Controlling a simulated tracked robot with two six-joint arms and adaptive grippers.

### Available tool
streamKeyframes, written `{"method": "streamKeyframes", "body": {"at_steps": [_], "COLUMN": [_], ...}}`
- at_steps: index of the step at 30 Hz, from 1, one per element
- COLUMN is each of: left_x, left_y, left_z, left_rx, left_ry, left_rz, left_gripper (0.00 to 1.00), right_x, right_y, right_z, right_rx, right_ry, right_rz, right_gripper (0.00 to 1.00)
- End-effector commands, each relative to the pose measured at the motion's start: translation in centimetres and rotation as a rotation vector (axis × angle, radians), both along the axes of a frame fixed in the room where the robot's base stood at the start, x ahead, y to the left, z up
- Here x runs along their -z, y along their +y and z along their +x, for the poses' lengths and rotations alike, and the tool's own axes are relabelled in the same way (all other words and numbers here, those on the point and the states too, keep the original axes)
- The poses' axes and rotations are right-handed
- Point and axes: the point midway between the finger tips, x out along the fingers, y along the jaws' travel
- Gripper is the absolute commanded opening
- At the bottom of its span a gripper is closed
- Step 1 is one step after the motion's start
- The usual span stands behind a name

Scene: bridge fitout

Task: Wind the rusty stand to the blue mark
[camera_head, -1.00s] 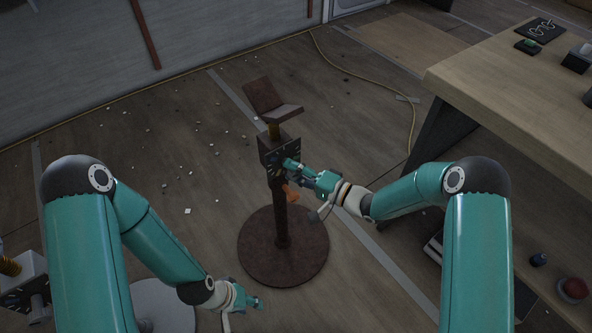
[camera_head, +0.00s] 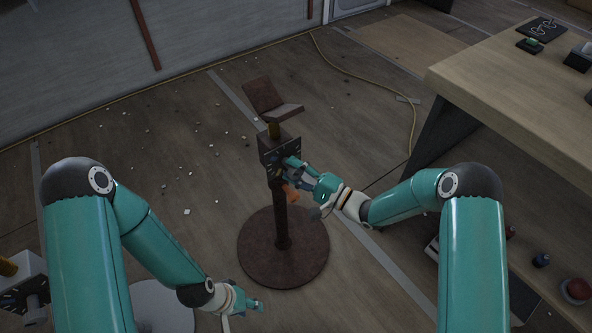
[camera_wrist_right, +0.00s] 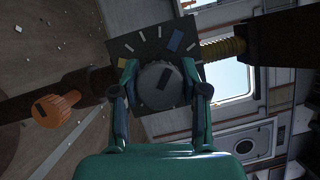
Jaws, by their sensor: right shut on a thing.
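The rusty stand (camera_head: 283,225) stands upright on its round base, with a V-shaped cradle on top of a brass screw. A dark box on its post carries a dial plate, which shows in the right wrist view (camera_wrist_right: 147,37) with several white ticks, a yellow mark (camera_wrist_right: 124,63) and a blue mark (camera_wrist_right: 176,40). My right gripper (camera_wrist_right: 160,88) is shut on the grey round knob (camera_wrist_right: 160,72) at the plate's middle. A dark bar on the knob's face does not point at the blue mark. An orange knob (camera_wrist_right: 60,109) sits beside, on the post. My left gripper (camera_head: 252,305) hangs low and empty; its fingers are unclear.
A wooden bench (camera_head: 520,105) with small items stands at the right, with more things on its lower shelf. Part of another, pale stand (camera_head: 160,305) shows at the lower left. Bits of litter and a yellow cable (camera_head: 380,82) lie on the floor.

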Motion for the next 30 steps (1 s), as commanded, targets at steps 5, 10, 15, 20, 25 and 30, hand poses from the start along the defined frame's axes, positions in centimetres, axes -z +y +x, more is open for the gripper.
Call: {"method": "streamKeyframes", "body": {"at_steps": [5, 10, 15, 20, 25, 30], "left_x": [0.0, 0.0, 0.0, -0.1, -0.1, 0.0], "left_y": [0.0, 0.0, 0.0, 0.0, 0.0, 0.0], "left_z": [0.0, 0.0, 0.0, 0.0, 0.0, 0.0], "left_rx": [0.0, 0.0, 0.0, 0.0, 0.0, 0.0], "left_ry": [0.0, 0.0, 0.0, 0.0, 0.0, 0.0], "left_rz": [0.0, 0.0, 0.0, 0.0, 0.0, 0.0], "left_gripper": [0.4, 0.4, 0.4, 0.4, 0.4, 0.4], "right_x": [0.1, 0.1, 0.1, 0.1, 0.4, 0.7], "right_y": [-0.2, -0.1, -0.1, -0.6, -2.4, -5.4], "right_z": [0.3, 0.2, 0.1, -0.2, -1.3, -3.0], "right_rx": [0.01, 0.006, 0.005, 0.005, 0.006, 0.008], "right_ry": [0.002, 0.002, 0.001, 0.001, 0.004, 0.003], "right_rz": [-0.004, -0.003, -0.002, -0.002, -0.002, -0.002], "right_gripper": [0.57, 0.7, 0.7, 0.7, 0.7, 0.7]}}
